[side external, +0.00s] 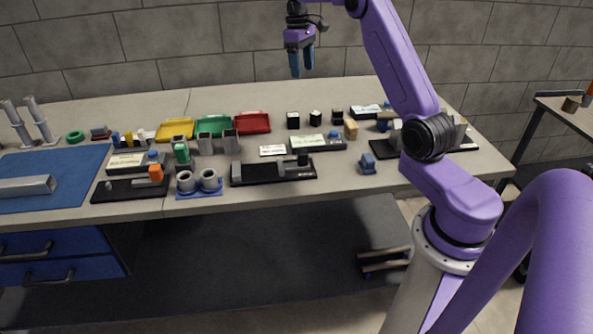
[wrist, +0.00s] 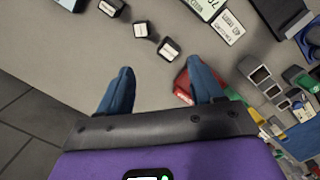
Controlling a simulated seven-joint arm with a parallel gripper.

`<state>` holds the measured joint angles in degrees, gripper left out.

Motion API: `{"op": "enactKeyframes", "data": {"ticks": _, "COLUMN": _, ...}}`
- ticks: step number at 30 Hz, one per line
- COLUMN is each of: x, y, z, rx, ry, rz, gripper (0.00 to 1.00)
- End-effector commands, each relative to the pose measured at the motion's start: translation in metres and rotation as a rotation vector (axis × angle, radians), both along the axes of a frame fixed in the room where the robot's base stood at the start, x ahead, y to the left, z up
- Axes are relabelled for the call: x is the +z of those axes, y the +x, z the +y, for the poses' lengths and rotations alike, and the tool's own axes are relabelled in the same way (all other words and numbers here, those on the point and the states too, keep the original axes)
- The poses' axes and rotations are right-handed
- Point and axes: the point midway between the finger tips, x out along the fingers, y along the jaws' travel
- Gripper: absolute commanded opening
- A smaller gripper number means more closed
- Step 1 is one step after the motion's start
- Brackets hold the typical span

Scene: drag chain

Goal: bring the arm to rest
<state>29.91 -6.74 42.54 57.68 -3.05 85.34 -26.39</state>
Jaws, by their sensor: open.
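My gripper (side external: 302,62) hangs high above the back part of the bench, its blue fingers pointing down. In the wrist view my gripper (wrist: 158,92) shows two blue fingers spread wide apart with nothing between them. It is open and empty, and touches nothing. My purple arm reaches up from its base at the right and over the bench.
The grey bench (side external: 250,88) carries a yellow tray (side external: 174,130), a green tray (side external: 213,126), a red tray (side external: 252,122), several small dark blocks (side external: 293,120), black fixtures (side external: 272,172) and a blue mat (side external: 50,178). A block wall stands behind. The bench's back strip is clear.

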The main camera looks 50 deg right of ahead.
Motion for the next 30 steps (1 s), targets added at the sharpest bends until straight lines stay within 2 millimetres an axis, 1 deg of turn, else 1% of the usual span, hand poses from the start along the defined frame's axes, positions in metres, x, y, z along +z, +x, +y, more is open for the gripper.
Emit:
{"op": "enactKeyframes", "data": {"ticks": 1, "x": 0.005, "y": 0.002, "z": 0.024, "rx": 0.041, "ry": -0.001, "rz": -0.005, "gripper": 0.66}}
{"op": "enactKeyframes", "data": {"ticks": 2, "x": 0.007, "y": 0.003, "z": 0.038, "rx": 0.063, "ry": -0.002, "rz": -0.009, "gripper": 0.66}}
{"op": "enactKeyframes", "data": {"ticks": 3, "x": 0.009, "y": 0.002, "z": 0.057, "rx": 0.093, "ry": -0.002, "rz": -0.013, "gripper": 0.66}}
{"op": "enactKeyframes", "data": {"ticks": 5, "x": 0.013, "y": 0.0, "z": 0.086, "rx": 0.138, "ry": -0.003, "rz": -0.019, "gripper": 0.66}}
{"op": "enactKeyframes", "data": {"ticks": 6, "x": 0.015, "y": -0.004, "z": 0.104, "rx": 0.167, "ry": -0.003, "rz": -0.024, "gripper": 0.66}}
{"op": "enactKeyframes", "data": {"ticks": 8, "x": 0.017, "y": -0.011, "z": 0.131, "rx": 0.212, "ry": -0.003, "rz": -0.028, "gripper": 0.66}}
{"op": "enactKeyframes", "data": {"ticks": 9, "x": 0.019, "y": -0.016, "z": 0.148, "rx": 0.24, "ry": -0.003, "rz": -0.033, "gripper": 0.66}}
{"op": "enactKeyframes", "data": {"ticks": 11, "x": 0.021, "y": -0.027, "z": 0.173, "rx": 0.285, "ry": -0.002, "rz": -0.041, "gripper": 0.66}}
{"op": "enactKeyframes", "data": {"ticks": 12, "x": 0.022, "y": -0.035, "z": 0.189, "rx": 0.315, "ry": -0.002, "rz": -0.045, "gripper": 0.66}}
{"op": "enactKeyframes", "data": {"ticks": 14, "x": 0.023, "y": -0.049, "z": 0.212, "rx": 0.358, "ry": 0.001, "rz": -0.051, "gripper": 0.66}}
{"op": "enactKeyframes", "data": {"ticks": 15, "x": 0.023, "y": -0.06, "z": 0.226, "rx": 0.389, "ry": 0.002, "rz": -0.056, "gripper": 0.66}}
{"op": "enactKeyframes", "data": {"ticks": 17, "x": 0.024, "y": -0.077, "z": 0.246, "rx": 0.431, "ry": 0.004, "rz": -0.061, "gripper": 0.66}}
{"op": "enactKeyframes", "data": {"ticks": 18, "x": 0.024, "y": -0.089, "z": 0.259, "rx": 0.461, "ry": 0.007, "rz": -0.066, "gripper": 0.66}}
{"op": "enactKeyframes", "data": {"ticks": 20, "x": 0.023, "y": -0.108, "z": 0.275, "rx": 0.504, "ry": 0.01, "rz": -0.073, "gripper": 0.66}}
{"op": "enactKeyframes", "data": {"ticks": 22, "x": 0.022, "y": -0.132, "z": 0.293, "rx": 0.556, "ry": 0.015, "rz": -0.078, "gripper": 0.66}}
{"op": "enactKeyframes", "data": {"ticks": 26, "x": 0.018, "y": -0.181, "z": 0.317, "rx": 0.649, "ry": 0.025, "rz": -0.089, "gripper": 0.66}}
{"op": "enactKeyframes", "data": {"ticks": 27, "x": 0.016, "y": -0.196, "z": 0.322, "rx": 0.678, "ry": 0.03, "rz": -0.094, "gripper": 0.66}}
{"op": "enactKeyframes", "data": {"ticks": 29, "x": 0.013, "y": -0.219, "z": 0.329, "rx": 0.721, "ry": 0.035, "rz": -0.098, "gripper": 0.66}}
{"op": "enactKeyframes", "data": {"ticks": 30, "x": 0.011, "y": -0.234, "z": 0.332, "rx": 0.75, "ry": 0.039, "rz": -0.101, "gripper": 0.66}}
